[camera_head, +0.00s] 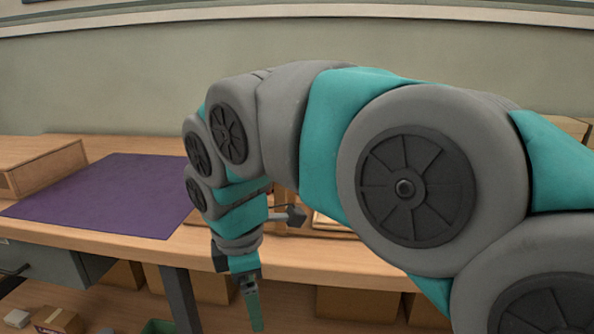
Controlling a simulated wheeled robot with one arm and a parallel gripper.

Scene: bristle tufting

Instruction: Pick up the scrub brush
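I cannot make out the scrub brush in the head view; my arm covers much of the middle and right of the bench. My gripper (253,304) points down in front of the bench's front edge, with its tip below the level of the top. A narrow green piece shows at its lower end. From this side I cannot tell whether its fingers are apart or together, or whether anything is between them.
The wooden bench (300,255) carries a purple mat (110,195) and a wooden box (45,168) at left. A wooden item (330,222) is partly hidden behind my arm. Cardboard boxes (360,303) stand underneath; a small carton (58,320) and a green bin (158,327) are lower left.

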